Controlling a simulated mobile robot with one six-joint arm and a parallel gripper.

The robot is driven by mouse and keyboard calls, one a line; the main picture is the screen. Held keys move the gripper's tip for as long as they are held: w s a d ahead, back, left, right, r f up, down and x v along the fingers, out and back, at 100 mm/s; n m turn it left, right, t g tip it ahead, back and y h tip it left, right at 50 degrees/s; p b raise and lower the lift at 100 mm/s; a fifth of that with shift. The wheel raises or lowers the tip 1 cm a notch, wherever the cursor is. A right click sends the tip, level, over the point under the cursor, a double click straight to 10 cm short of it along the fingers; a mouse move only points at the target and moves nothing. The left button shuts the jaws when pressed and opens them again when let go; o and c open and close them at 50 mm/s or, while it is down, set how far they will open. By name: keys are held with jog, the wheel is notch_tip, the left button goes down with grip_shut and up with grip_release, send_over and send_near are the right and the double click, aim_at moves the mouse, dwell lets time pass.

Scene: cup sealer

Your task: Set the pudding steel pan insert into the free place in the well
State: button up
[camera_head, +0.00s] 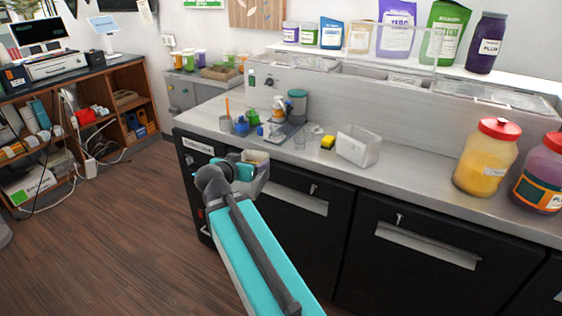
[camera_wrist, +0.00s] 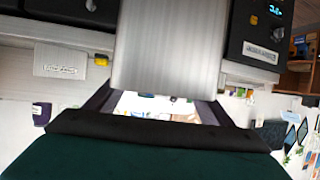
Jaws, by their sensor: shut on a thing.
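My gripper (camera_head: 238,168) is shut on the pudding steel pan insert (camera_head: 254,184), a small grey pan with yellowish content just showing at its top. It is held in front of the black cabinet, below the counter's front edge. In the wrist view the pan's bare steel wall (camera_wrist: 165,50) fills the upper middle, between the fingers of my gripper (camera_wrist: 155,98). The well (camera_head: 385,76) runs along the raised back of the counter, partly under clear lids. I cannot tell which place in it is free.
The steel counter (camera_head: 420,178) holds a white open bin (camera_head: 358,148), a yellow sponge (camera_head: 328,142), bottles and a scale (camera_head: 284,132). Large red-lidded jars (camera_head: 487,158) stand at the right. Pouches line the shelf above the well. Wooden shelving (camera_head: 80,125) is at the left; the floor between is clear.

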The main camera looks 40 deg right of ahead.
jog(key=w+a+r+n+t+y, duration=0.2)
jog(key=w+a+n+y, duration=0.1)
jog(key=a, duration=0.4)
jog(key=w+a+r+n+t+y, duration=0.1)
jog(key=w+a+r+n+y, duration=0.2)
jog(key=a, duration=0.5)
jog(key=w+a+r+n+t+y, duration=0.2)
jog(key=w+a+n+y, duration=0.2)
jog(key=a, duration=0.4)
jog(key=shift+w+a+r+n+t+y, duration=0.2)
jog(key=shift+w+n+t+y, duration=0.1)
jog(key=shift+y, duration=0.1)
jog(key=shift+a, duration=0.1)
